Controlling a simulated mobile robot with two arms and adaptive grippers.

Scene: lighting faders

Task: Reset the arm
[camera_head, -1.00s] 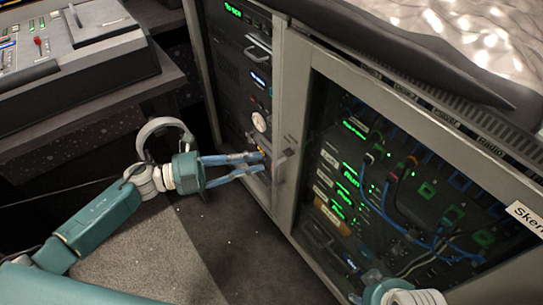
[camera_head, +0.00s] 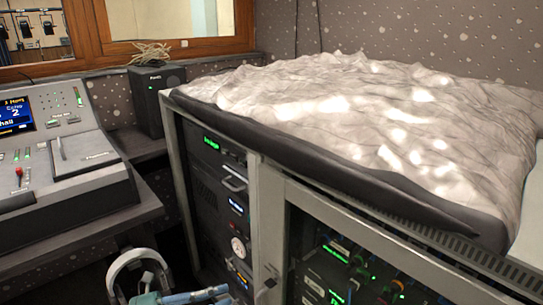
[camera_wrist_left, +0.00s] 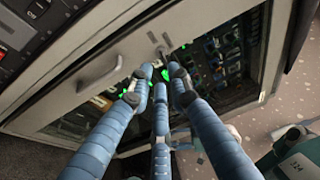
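My left gripper (camera_head: 195,297) shows at the bottom edge of the head view, partly cut off, in front of the rack cabinet. In the left wrist view its blue segmented fingers (camera_wrist_left: 160,90) point at the cabinet door. The fingertips are apart and nothing shows between them. They are close to a small door latch (camera_wrist_left: 163,46); I cannot tell whether they touch it. A long door handle (camera_wrist_left: 98,77) lies to their left. My right gripper is not in view in the head view.
The rack cabinet (camera_head: 268,210) has a glass door and a padded top under a crumpled pale cover (camera_head: 370,110). A lighting console (camera_head: 60,195) stands on a desk at the left. A black speaker (camera_head: 157,100) stands behind, below a wooden-framed window (camera_head: 175,30).

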